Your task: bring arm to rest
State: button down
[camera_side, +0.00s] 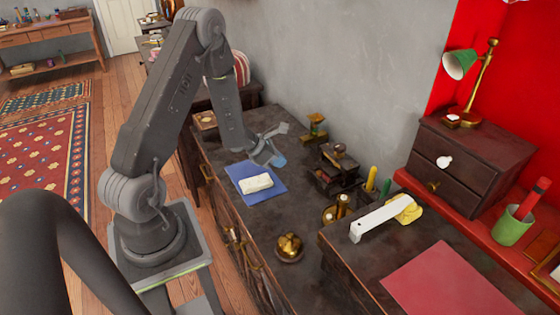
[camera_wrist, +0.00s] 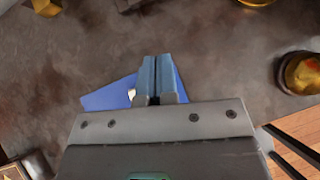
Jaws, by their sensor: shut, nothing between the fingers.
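My gripper (camera_side: 278,160) hangs above the dark cabinet top, a little behind and above a blue mat (camera_side: 270,188). In the wrist view its two blue fingertips (camera_wrist: 157,72) are together with nothing between them. A small white block (camera_side: 256,183) lies on the mat, apart from the fingers. In the wrist view part of the blue mat (camera_wrist: 100,101) shows left of the fingers, and the gripper body hides most of the block.
A brass pot (camera_side: 289,247) stands at the cabinet's front right. A dark stand (camera_side: 338,170), brass pieces and upright tools (camera_side: 371,180) stand to the right. A small brass stand (camera_side: 316,128) is near the wall. The cabinet top between gripper and pot is mostly bare.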

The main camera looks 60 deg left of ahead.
jog(key=s+d+r+m+g+h, duration=0.1)
jog(key=d+r+m+g+h, duration=0.25)
jog(key=d+r+m, duration=1.55)
jog(key=s+d+r+m+y, duration=0.2)
jog(key=s+r+m+y, duration=0.1)
jog(key=s+m, duration=0.4)
jog(key=s+d+r+m+y, duration=0.2)
jog(key=s+r+m, duration=0.4)
jog(key=s, duration=0.5)
jog(key=shift+d+r+m+y, duration=0.25)
jog(key=shift+r+m+y, duration=0.05)
jog(key=shift+m+y, duration=0.2)
